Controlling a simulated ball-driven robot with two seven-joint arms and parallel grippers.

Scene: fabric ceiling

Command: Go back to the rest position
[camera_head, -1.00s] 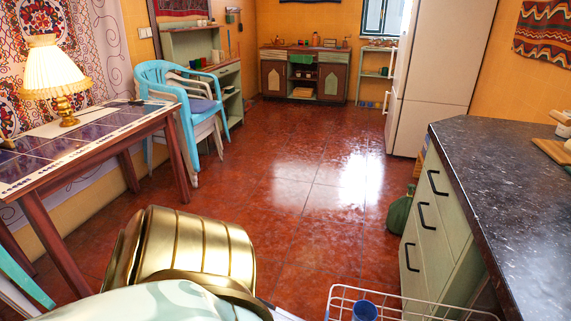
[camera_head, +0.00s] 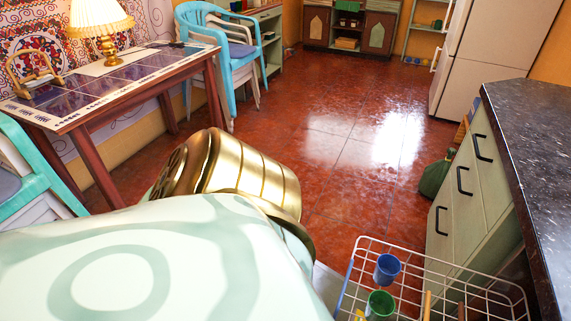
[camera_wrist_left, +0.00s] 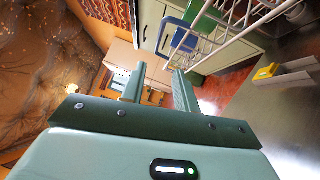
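My left gripper (camera_wrist_left: 159,84) shows in the left wrist view with its two fingers apart and nothing visible between them. Parts of my own body in pale green and gold fill the lower left of the head view. They hide the floor behind them. Neither gripper shows in the head view, and my right gripper is in no view.
A white wire basket (camera_head: 455,280) at lower right holds a blue cup (camera_head: 387,268) and a green cup (camera_head: 380,304). The dark counter (camera_head: 535,150) stands right, a table (camera_head: 105,90) with a lamp left. The red floor (camera_head: 335,150) between is clear.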

